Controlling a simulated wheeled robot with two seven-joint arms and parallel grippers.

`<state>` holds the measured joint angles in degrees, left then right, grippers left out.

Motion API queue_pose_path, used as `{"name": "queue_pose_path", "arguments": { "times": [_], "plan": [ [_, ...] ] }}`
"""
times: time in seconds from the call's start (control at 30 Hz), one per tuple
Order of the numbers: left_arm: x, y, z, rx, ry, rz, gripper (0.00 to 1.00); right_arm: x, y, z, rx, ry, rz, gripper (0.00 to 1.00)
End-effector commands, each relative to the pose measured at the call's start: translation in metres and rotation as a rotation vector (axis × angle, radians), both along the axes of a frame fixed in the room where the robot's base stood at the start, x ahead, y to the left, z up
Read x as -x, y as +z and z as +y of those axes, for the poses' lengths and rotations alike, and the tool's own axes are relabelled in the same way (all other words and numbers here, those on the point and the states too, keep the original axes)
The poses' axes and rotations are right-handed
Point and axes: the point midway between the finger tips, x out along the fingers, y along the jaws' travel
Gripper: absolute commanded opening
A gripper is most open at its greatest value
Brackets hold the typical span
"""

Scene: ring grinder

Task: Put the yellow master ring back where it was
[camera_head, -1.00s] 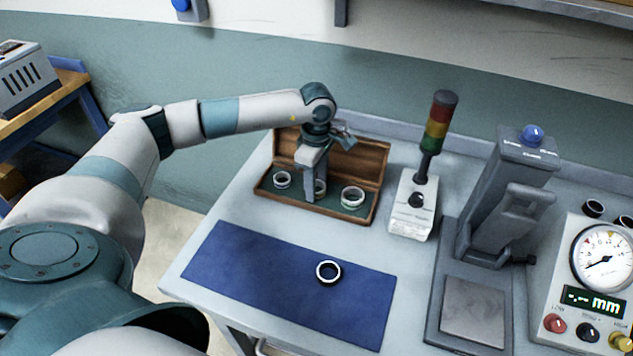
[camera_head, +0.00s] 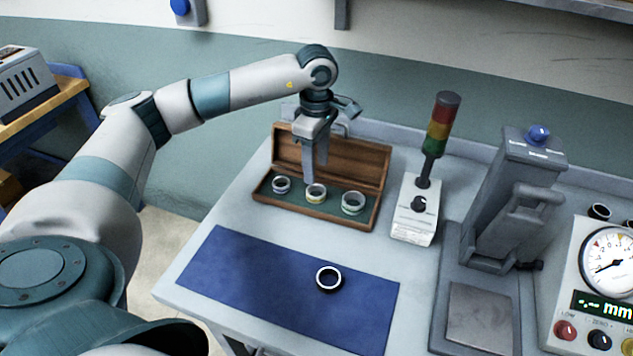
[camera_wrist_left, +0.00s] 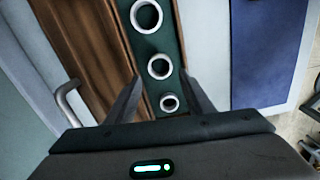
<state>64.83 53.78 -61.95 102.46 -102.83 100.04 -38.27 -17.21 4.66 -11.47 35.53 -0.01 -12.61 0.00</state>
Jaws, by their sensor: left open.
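My left gripper (camera_head: 314,176) is open and empty, pointing down just above the middle ring. In the left wrist view the open fingers (camera_wrist_left: 163,92) stand apart, with the middle ring (camera_wrist_left: 159,66) beyond them; its colour looks pale there. My right gripper is not in view.
A dark-rimmed ring (camera_head: 328,278) lies on the blue mat (camera_head: 240,285) in front of the box. To the right stand a signal light (camera_head: 440,130), a grey press-like fixture (camera_head: 505,215) and a dial gauge unit (camera_head: 610,262). The box lid stands open behind the rings.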

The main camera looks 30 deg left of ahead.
Motion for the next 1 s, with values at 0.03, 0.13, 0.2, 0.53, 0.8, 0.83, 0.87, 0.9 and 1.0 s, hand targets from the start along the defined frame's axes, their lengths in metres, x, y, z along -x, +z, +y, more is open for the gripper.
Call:
{"name": "queue_pose_path", "arguments": {
  "times": [0.03, 0.13, 0.2, 0.53, 0.8, 0.83, 0.87, 0.9, 1.0],
  "plan": [
    [-0.002, 0.007, 0.0, 0.0, 0.0, -0.006, 0.48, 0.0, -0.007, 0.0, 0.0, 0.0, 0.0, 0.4],
    [-0.001, 0.022, 0.0, 0.0, 0.001, -0.004, 0.48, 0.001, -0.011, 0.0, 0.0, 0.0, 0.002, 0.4],
    [-0.001, 0.03, 0.0, 0.001, 0.001, -0.003, 0.48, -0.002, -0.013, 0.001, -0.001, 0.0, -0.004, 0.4],
    [0.0, 0.043, 0.0, 0.0, 0.001, 0.0, 0.48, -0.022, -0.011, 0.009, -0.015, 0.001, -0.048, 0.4],
    [0.0, 0.043, 0.0, 0.0, 0.001, 0.0, 0.48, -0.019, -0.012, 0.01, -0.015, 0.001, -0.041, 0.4],
    [0.0, 0.042, 0.0, 0.0, 0.001, 0.0, 0.48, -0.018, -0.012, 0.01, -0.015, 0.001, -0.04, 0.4],
    [0.0, 0.042, 0.0, 0.0, 0.001, 0.0, 0.48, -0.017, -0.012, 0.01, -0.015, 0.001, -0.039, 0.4],
    [0.0, 0.042, 0.0, 0.0, 0.001, 0.0, 0.48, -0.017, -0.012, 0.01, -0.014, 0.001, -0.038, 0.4],
    [0.0, 0.042, 0.0, 0.0, 0.001, 0.0, 0.48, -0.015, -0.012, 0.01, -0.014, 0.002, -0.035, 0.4]
  ]
}}
